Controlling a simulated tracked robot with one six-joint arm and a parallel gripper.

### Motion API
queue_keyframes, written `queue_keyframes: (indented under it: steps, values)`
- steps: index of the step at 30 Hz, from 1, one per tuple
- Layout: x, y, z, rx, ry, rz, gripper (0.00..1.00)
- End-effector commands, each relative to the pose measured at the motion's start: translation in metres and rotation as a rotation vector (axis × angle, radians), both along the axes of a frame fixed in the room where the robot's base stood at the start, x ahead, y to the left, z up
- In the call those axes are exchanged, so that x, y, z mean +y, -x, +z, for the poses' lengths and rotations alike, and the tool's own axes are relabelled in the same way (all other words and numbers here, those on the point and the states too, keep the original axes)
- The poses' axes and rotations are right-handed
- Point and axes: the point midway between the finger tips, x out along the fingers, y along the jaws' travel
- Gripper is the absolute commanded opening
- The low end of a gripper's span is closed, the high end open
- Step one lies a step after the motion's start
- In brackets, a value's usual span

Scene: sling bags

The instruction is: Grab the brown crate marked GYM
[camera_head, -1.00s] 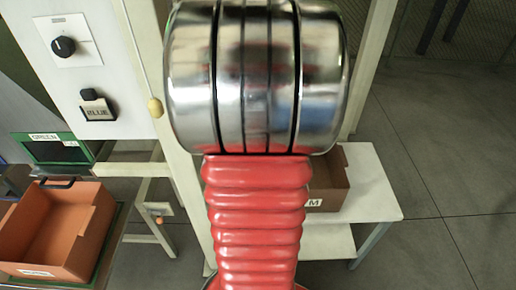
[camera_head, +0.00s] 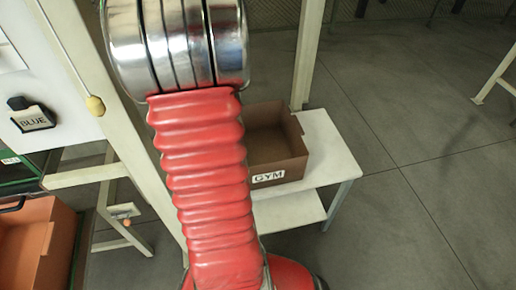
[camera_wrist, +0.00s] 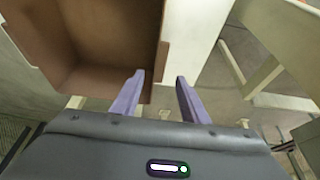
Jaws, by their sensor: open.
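The brown crate marked GYM (camera_head: 280,160) sits on a white table (camera_head: 330,150), partly hidden behind my arm in the head view. Its white label faces the front. In the wrist view the open, empty crate (camera_wrist: 100,40) fills the upper left. My gripper (camera_wrist: 158,92) is open, with its two purple fingers apart. The left finger overlaps the crate's edge in the picture and the right finger is over the gap to its right. I cannot tell whether a finger touches the crate. The head view does not show the fingers.
An orange crate (camera_head: 30,245) is at the lower left. A panel with a BLUE switch (camera_head: 30,115) and a pale post (camera_head: 135,140) stand left of my arm. Another pale post (camera_head: 308,55) rises behind the table.

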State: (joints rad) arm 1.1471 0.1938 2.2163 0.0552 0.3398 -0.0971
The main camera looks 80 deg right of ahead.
Motion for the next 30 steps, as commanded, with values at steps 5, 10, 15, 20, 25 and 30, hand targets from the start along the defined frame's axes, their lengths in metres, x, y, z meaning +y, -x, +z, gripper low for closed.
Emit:
queue_keyframes:
  steps: [5,10,15,20,25,30]
  values:
    - [-0.007,-0.003,-0.019,0.001,-0.002,0.000,0.41]
    - [-0.012,-0.006,-0.033,0.000,-0.001,0.000,0.41]
    - [-0.013,-0.007,-0.037,0.000,0.000,-0.001,0.41]
    - [-0.013,-0.007,-0.036,0.000,0.000,-0.001,0.41]
    - [-0.014,-0.007,-0.039,0.000,0.000,-0.001,0.41]
    - [-0.017,-0.010,-0.050,0.001,-0.002,-0.001,0.41]
